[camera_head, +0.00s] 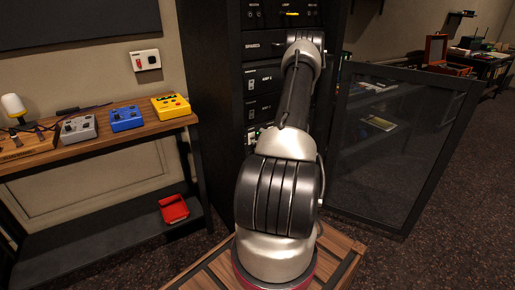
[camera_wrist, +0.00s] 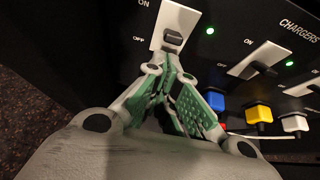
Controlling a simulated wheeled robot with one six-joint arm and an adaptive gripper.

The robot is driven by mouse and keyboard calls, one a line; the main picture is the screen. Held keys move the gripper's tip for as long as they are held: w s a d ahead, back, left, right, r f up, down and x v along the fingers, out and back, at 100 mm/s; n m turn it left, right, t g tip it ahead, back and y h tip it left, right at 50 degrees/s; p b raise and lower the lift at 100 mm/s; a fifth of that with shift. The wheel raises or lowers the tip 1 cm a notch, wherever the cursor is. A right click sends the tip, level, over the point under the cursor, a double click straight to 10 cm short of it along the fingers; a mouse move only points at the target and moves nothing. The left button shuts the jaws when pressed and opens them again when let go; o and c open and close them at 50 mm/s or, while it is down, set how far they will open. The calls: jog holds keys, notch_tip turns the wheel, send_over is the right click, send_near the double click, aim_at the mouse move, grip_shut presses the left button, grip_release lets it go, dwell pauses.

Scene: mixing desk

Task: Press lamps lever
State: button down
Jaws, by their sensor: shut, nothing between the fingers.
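In the wrist view, a dark lever (camera_wrist: 173,38) sits on a white switch plate (camera_wrist: 182,17) with ON and OFF marked to its left. The lever's knob is near the lower, OFF-side end of the plate. The name above this switch is out of frame, so I cannot tell that it is the lamps lever. My gripper (camera_wrist: 172,58) is shut and empty, its fingertips just below the knob; I cannot tell whether they touch it. In the head view, my arm hides the gripper and this switch in front of the black rack (camera_head: 215,110).
A second lever (camera_wrist: 264,68) labelled CHARGERS is to the right, with blue, yellow (camera_wrist: 259,113) and white plugs below. A green light (camera_wrist: 210,31) glows beside the first plate. An open glass rack door (camera_head: 400,140) stands right; a wooden bench (camera_head: 90,140) stands left.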

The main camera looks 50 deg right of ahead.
jog(key=shift+r, duration=0.7)
jog(key=shift+r, duration=0.1)
